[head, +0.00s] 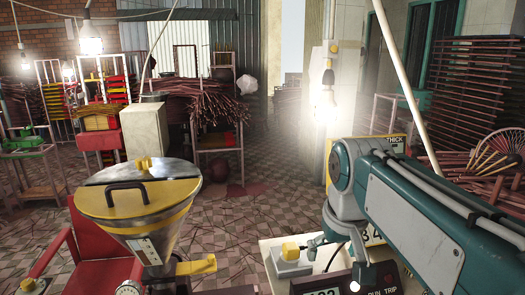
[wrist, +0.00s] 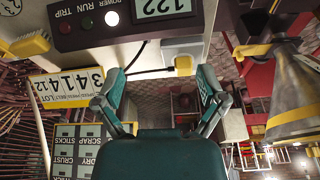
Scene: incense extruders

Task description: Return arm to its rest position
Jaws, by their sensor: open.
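My teal arm (head: 415,215) reaches in from the right side of the head view and bends down over a control panel (head: 365,282). My gripper (wrist: 160,80) is open in the wrist view, which looks upside down. Its two teal fingers stand wide apart with nothing between them. Beyond the fingers is a grey box with a yellow knob (wrist: 183,65). The same yellow knob (head: 290,250) shows in the head view, left of the arm's end.
A metal hopper with a yellow-rimmed lid (head: 137,190) stands at left beside a red frame (head: 100,255). A 122 display (wrist: 165,8) and a number board (wrist: 68,87) are near the gripper. Racks of sticks (head: 480,90) stand at right. The tiled floor (head: 270,185) behind is mostly open.

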